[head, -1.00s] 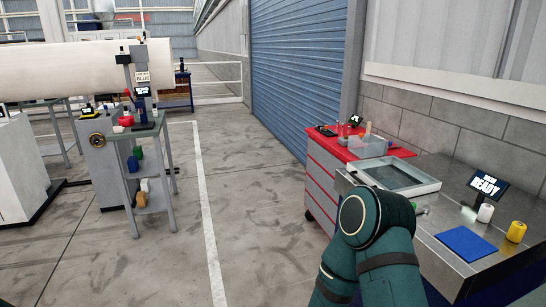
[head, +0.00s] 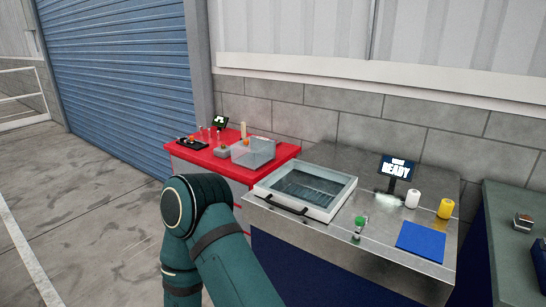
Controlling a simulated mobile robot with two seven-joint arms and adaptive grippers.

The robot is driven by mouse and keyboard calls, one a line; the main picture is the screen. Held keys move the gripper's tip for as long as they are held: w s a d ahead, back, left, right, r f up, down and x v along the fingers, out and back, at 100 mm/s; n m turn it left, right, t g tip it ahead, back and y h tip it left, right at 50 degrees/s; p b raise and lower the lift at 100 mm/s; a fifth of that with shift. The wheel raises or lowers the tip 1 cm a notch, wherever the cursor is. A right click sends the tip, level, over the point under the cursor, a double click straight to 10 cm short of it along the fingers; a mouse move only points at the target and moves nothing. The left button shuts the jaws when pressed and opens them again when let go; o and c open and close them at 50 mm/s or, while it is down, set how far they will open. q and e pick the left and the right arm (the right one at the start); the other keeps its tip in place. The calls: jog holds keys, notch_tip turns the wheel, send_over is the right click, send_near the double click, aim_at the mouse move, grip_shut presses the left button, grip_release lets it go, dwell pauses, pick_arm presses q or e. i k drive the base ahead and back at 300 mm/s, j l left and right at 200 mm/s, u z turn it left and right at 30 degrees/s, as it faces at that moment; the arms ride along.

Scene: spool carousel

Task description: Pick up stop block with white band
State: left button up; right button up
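A small dark block with a light top and a reddish part (head: 523,222) sits on a dark green bench at the far right edge. It may be a stop block, but it is too small to tell whether it has a white band. Part of another item (head: 540,255) is cut off by the picture edge below it. One teal arm of mine rises at the lower left, in front of the red cabinet and the steel bench. Neither gripper is in view.
A steel bench (head: 330,240) holds a glass-topped tray (head: 310,192), a green-topped item (head: 359,222), a READY screen (head: 397,168), a white spool (head: 412,199), a yellow spool (head: 445,208) and a blue mat (head: 421,241). Floor at left is clear.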

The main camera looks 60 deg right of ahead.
aim_at(523, 222)
jog(key=i+z, duration=0.15)
jog(key=z, duration=0.25)
jog(key=i+z, duration=0.15)
jog(key=z, duration=0.3)
jog(key=i+j+z, duration=0.1)
jog(key=z, duration=2)
